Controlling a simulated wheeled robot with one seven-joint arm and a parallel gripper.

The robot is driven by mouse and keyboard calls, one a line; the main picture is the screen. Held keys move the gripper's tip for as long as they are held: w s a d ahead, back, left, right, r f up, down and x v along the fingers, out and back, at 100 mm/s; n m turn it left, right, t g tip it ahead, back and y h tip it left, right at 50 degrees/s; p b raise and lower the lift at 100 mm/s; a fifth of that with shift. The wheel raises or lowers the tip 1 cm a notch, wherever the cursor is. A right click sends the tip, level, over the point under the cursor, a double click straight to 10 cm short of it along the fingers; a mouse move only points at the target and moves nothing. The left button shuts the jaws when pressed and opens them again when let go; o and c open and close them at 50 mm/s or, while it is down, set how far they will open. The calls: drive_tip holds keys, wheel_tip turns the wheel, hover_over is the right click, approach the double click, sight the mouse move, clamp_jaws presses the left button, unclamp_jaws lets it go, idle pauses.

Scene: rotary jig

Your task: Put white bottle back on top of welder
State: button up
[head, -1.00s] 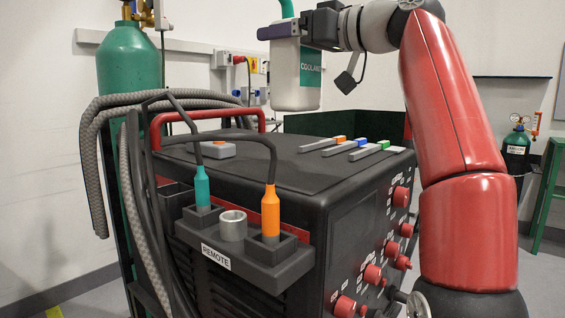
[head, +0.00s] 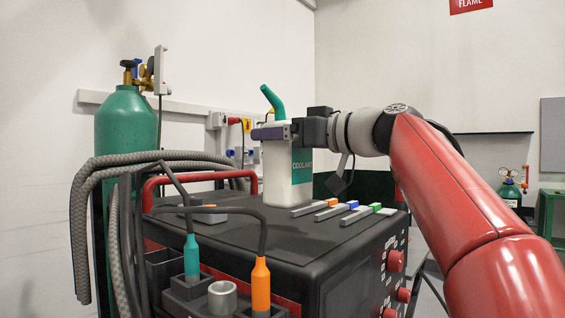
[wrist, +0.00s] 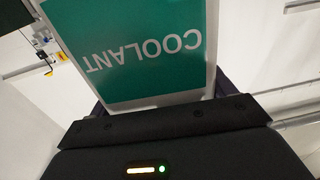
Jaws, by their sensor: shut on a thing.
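The white bottle (head: 283,178) has a green COOLANT label and a bent green spout. It is upright at the welder's (head: 240,228) dark top, near the middle, behind the row of tools. Its base appears at the top surface; I cannot tell whether it touches. My gripper (head: 272,132) is shut on the bottle's upper part, just below the spout. The wrist view shows the bottle's label (wrist: 140,50) upside down and close against my gripper.
Several grey tools with coloured ends (head: 335,209) lie right of the bottle. A small grey block (head: 203,214) lies left, near the red handle (head: 165,182). Teal (head: 191,258) and orange (head: 261,285) connectors stand at the front. A green gas cylinder (head: 127,135) stands behind left.

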sight(303, 160)
drive_tip(key=shift+s+f+b, duration=0.1)
drive_tip(key=shift+f+b, duration=0.85)
drive_tip(key=shift+f, duration=1.2)
drive_tip(key=shift+f, duration=0.2)
drive_tip(key=o, duration=1.5)
drive_tip(key=b+v, duration=0.2)
drive_tip(key=v, duration=0.5)
drive_tip(key=shift+s+d+r, duration=0.15)
drive_tip(key=shift+s+d, duration=0.05)
drive_tip(key=shift+d, duration=0.15)
